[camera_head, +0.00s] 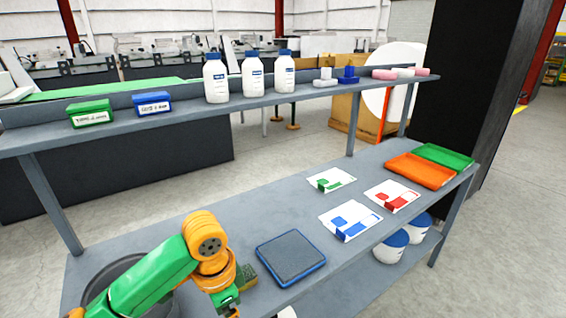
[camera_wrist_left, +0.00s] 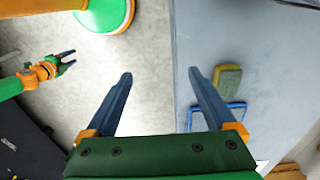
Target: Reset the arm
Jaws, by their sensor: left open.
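My green and orange left arm (camera_head: 160,270) reaches over the left front of the lower bench in the head view. Its gripper is low beside a sponge (camera_head: 247,276), and its fingers are mostly hidden there. In the left wrist view my left gripper (camera_wrist_left: 160,75) is open, with nothing between its two dark fingers. The finger on the right is beside the yellow-green sponge (camera_wrist_left: 229,80) and over the bench edge; the other is over the floor. My right gripper (camera_wrist_left: 68,61) shows at the left of that view, apart, empty, with its fingers spread.
A blue-rimmed grey pad (camera_head: 291,257) lies right of the sponge. A dark round bin (camera_head: 100,285) is behind the arm. Folded cartons (camera_head: 331,180), an orange tray (camera_head: 419,171) and a green tray (camera_head: 443,156) are farther right. The upper shelf (camera_head: 190,110) holds bottles and boxes.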

